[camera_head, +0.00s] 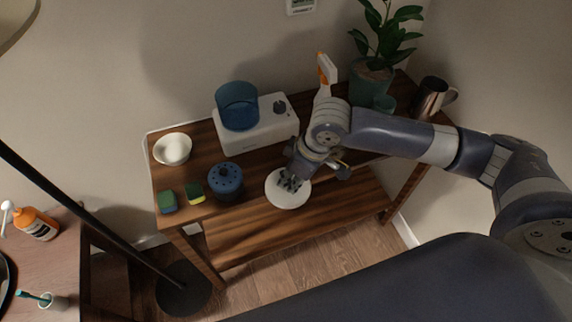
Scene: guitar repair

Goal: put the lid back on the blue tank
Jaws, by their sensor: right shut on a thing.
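The blue tank (238,112) is a translucent, open-topped cup. It stands upright on the left part of a white base unit (262,138) at the back of the wooden table. A round white lid (288,201) is in front of the base, over the table's front edge. My right gripper (291,182) points down at the lid from above and is shut on it; its dark fingers cover the lid's middle. The lid is apart from the tank, in front and to its right. Its exact height above the table is hard to tell. My left gripper is not in view.
A dark blue lidded pot (225,183) stands left of the lid, near two sponges (194,192) and a white bowl (172,149). A white-orange spray bottle (326,76), a potted plant (372,75) and a metal mug (428,98) stand right of the base.

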